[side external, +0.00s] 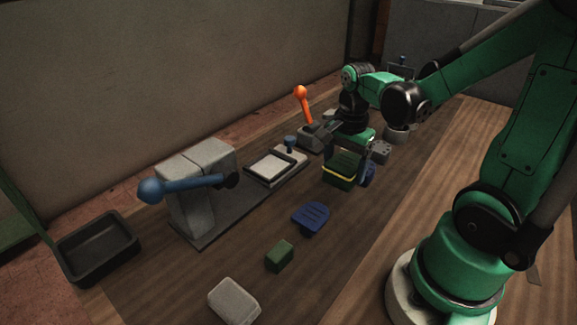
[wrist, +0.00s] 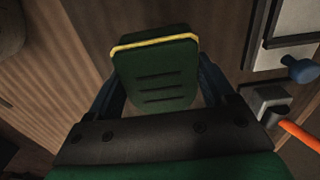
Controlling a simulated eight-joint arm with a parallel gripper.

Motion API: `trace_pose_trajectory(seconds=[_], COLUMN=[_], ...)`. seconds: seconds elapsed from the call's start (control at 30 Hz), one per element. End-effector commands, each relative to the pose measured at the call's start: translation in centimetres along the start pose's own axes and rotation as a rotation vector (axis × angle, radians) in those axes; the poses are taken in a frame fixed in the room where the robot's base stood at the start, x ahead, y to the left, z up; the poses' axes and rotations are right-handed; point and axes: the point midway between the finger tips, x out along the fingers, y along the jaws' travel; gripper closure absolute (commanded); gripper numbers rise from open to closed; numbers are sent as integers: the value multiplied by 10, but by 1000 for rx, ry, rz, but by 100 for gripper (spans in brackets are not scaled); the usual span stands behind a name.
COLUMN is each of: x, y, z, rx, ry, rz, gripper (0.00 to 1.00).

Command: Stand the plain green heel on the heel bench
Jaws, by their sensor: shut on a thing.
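My gripper (wrist: 158,85) is shut on a dark green heel (wrist: 160,72) with slots across its face and a yellow band along one edge. In the side external view this banded green heel (side external: 342,170) hangs under my wrist, and it looks to be above the table. A smaller plain green block (side external: 279,256) lies on the table toward the front, away from my gripper. A grey-framed plate with a pale pad (side external: 270,168) stands left of the held heel; I cannot tell whether it is the heel bench.
A grey press with a blue-knobbed lever (side external: 193,187) stands at left, with a black tray (side external: 98,250) beyond it. A blue slotted piece (side external: 311,217) and a pale grey block (side external: 233,301) lie in front. An orange-knobbed lever (side external: 302,96) rises behind my gripper.

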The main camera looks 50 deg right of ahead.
Motion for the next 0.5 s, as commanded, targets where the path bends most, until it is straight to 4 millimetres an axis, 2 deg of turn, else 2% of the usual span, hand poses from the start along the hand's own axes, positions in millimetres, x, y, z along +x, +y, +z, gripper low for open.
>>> trace_pose_trajectory(seconds=[0.1,0.33,0.5], x=[12,25,44], y=[-1,0,-1], z=[0,0,0], rx=[0,0,0], ry=[0,0,0], rz=[0,0,0], gripper=[81,81,81])
